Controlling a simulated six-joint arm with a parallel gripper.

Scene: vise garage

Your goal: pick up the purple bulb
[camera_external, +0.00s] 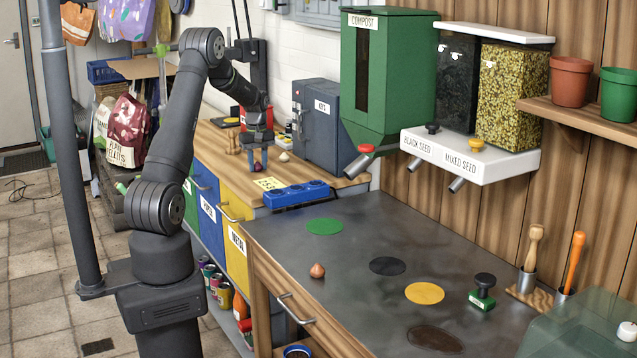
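A pale cream bulb (284,157) lies on the wooden top just right of my gripper. A copper-brown bulb (317,271) sits alone on the dark metal table, well in front of my gripper.
A grey cabinet (316,130) stands behind right. The metal table (345,290) bears coloured discs and a black-handled stamp (483,290). Seed dispensers overhang it.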

